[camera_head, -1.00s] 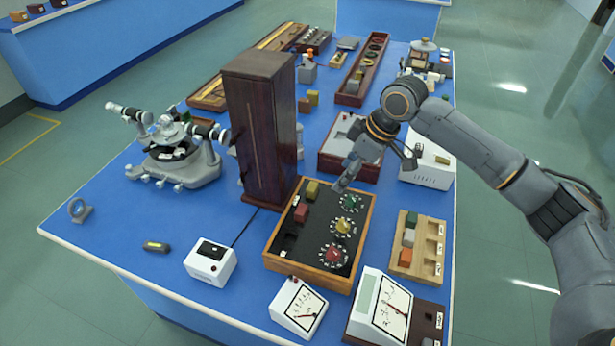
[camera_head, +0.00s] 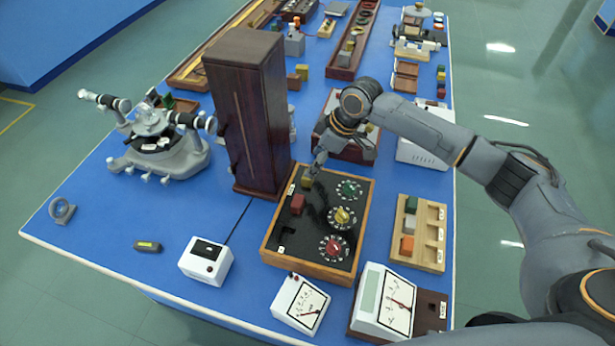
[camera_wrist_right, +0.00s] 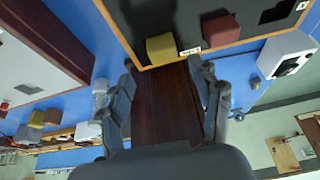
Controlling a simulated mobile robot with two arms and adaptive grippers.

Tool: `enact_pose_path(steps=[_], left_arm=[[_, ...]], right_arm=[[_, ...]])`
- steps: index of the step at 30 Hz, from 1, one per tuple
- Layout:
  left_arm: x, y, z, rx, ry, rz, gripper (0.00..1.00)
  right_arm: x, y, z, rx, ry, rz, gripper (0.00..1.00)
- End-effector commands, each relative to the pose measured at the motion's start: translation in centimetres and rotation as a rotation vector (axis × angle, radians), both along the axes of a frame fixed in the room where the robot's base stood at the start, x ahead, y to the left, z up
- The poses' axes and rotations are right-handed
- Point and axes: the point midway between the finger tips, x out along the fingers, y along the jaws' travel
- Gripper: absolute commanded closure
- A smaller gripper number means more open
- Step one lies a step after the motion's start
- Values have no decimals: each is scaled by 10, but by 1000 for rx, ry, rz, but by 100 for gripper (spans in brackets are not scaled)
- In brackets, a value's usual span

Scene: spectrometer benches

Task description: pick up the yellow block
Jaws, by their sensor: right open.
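A mustard-yellow block (camera_head: 307,181) sits at the back left of a wood-framed black dial panel (camera_head: 325,263), next to a small white label. It also shows in the right wrist view (camera_wrist_right: 160,48), just beyond the fingertips and roughly between them. My right gripper (camera_wrist_right: 163,66) is open and empty; the dark wooden tower shows between its fingers. In the head view the right gripper (camera_head: 317,165) is above and close behind the yellow block, and its fingers are small and partly hidden by the wrist. My left gripper is not in view.
A red block (camera_head: 298,204) stands close in front of the yellow one on the panel. The tall dark wooden tower (camera_head: 246,110) rises just left of the gripper. Three dials (camera_head: 342,217) line the panel's right side. Another yellowish block (camera_head: 302,71) lies behind the tower.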

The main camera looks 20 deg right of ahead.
Motion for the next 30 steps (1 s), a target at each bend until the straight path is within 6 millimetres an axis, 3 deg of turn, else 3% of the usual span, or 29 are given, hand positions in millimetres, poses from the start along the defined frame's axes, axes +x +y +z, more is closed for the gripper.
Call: enact_pose_path(steps=[7, 12, 19, 27, 30], left_arm=[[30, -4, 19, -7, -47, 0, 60], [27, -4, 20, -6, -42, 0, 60], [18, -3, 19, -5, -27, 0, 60], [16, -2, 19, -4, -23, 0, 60], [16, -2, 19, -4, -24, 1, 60]], right_arm=[[0, 11, -31, -1, 4, 0, 36], [4, 16, -47, -1, 2, -1, 36], [5, 16, -49, -1, 1, 0, 36], [5, 16, -49, -1, 1, 0, 89], [5, 16, -49, -1, 1, 0, 92]])
